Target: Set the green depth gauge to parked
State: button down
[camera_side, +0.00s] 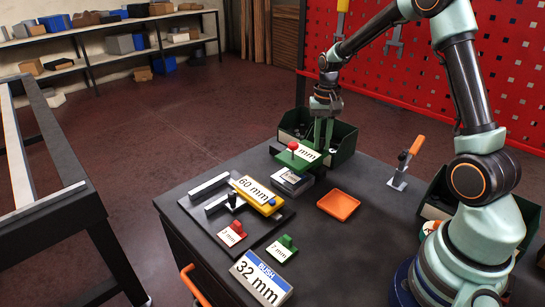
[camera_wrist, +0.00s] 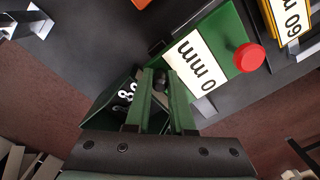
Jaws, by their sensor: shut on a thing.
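The green depth gauge (camera_side: 283,157) is a green plate with a white "mm" label and a red knob. It also shows in the wrist view (camera_wrist: 222,32), with the red knob at its right end. My gripper (camera_side: 320,140) points down at the gauge's far end and is shut on it. In the wrist view, my two green fingers (camera_wrist: 160,78) meet around a small dark part beside the label. The gauge appears just above a grey labelled block (camera_side: 290,184); whether they touch is unclear.
A yellow "60 mm" gauge (camera_side: 258,195) with a blue knob lies left, on a dark fixture. Red (camera_side: 232,233) and green (camera_side: 281,249) tags and a "32 mm" sign (camera_side: 261,278) stand in front. An orange tray (camera_side: 338,204), green bins (camera_side: 345,138) and an orange-handled clamp (camera_side: 407,165) are right and behind.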

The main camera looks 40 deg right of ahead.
jog(key=shift+w+r, duration=0.1)
jog(key=shift+w, duration=5.75)
jog(key=c, duration=0.8)
grip_release()
jog(key=shift+o, duration=0.2)
jog(key=shift+s, duration=0.1)
notch_tip(320, 180, up, 12)
